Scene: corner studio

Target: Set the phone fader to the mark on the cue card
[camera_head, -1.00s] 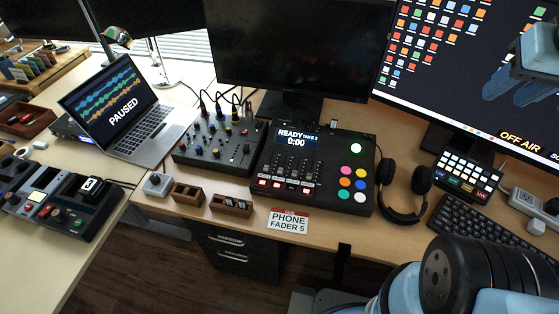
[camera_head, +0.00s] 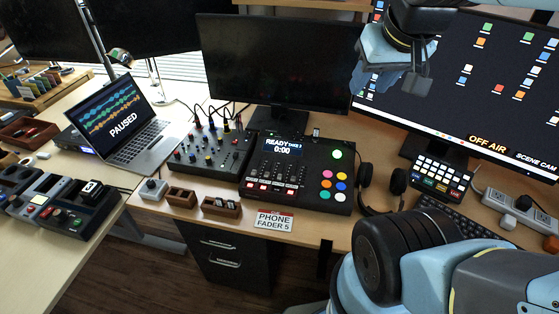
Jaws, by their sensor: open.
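The cue card (camera_head: 273,220) hangs at the front edge of the desk and reads "PHONE FADER 5". Behind it sits the black podcast mixer (camera_head: 300,172), with a screen reading "READY" and "0:00", several faders (camera_head: 280,170) on the left and coloured round pads on the right. Which fader is the phone one is too small to read. My gripper (camera_head: 408,82) is at the upper right, in front of the right monitor, high above and apart from the mixer. It is open and empty, its fingers partly hidden by their own angle.
A grey mixer with knobs (camera_head: 212,150) and cables stands left of the podcast mixer. Small wooden boxes (camera_head: 221,207) sit at the front edge. Headphones (camera_head: 383,186), a keypad (camera_head: 440,176) and a keyboard are to the right. Monitors (camera_head: 278,62) stand behind.

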